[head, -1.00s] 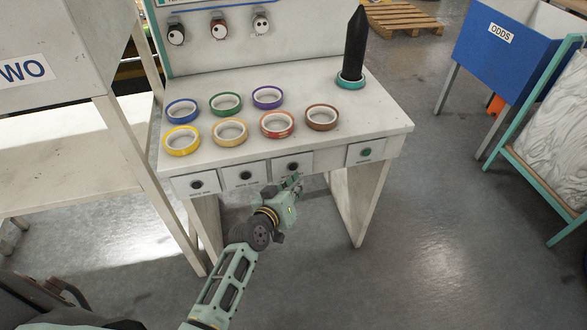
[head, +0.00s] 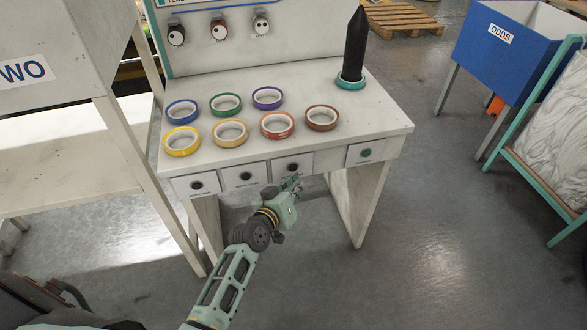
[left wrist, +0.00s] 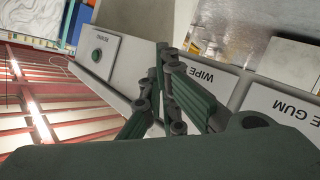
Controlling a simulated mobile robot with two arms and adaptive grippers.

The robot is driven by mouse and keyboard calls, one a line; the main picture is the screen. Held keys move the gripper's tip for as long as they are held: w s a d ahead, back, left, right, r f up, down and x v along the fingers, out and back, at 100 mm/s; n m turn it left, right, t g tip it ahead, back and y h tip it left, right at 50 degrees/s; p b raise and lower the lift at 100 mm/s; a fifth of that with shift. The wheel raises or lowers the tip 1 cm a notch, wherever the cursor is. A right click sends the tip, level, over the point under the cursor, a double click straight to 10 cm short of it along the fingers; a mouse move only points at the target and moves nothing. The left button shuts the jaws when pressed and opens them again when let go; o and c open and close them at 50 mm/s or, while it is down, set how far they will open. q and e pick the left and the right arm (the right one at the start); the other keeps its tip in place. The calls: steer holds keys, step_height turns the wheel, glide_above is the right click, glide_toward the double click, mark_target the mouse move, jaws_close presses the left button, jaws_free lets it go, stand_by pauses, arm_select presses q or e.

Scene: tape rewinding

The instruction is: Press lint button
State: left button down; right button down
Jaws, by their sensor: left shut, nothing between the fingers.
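Four white panels with round buttons run along the front edge of the workbench (head: 240,201). The third panel from the left carries a dark button (head: 292,168); its label is too small to read in the head view. In the left wrist view a panel (left wrist: 208,76) with a label reading "WIPE" lies behind my fingers, which hide the rest of its text and its button. I cannot tell for sure which one is the lint button. My left gripper (head: 296,180) is shut and empty, just below and in front of the third panel. Its shut fingers also show in the left wrist view (left wrist: 162,52).
Other dark buttons (head: 246,176) sit to the left, and a green button (head: 365,152) to the right. Several coloured tape rolls (head: 230,131) and a black spike (head: 355,45) in a teal ring stand on the benchtop.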

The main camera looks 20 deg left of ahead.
arm_select(q)
steer(key=shift+w+a, duration=0.1)
steer(key=shift+w, duration=0.05)
steer(key=shift+w+a, duration=0.15)
steer(key=shift+w, duration=0.1)
steer(key=shift+w+a, duration=0.25)
steer(key=shift+w, duration=0.05)
stand_by(1.0)
steer(key=shift+r, duration=0.1)
steer(key=shift+s+d+p, duration=0.35)
steer(key=shift+s+d, duration=0.1)
steer(key=shift+s, duration=0.25)
steer(key=shift+d, duration=0.1)
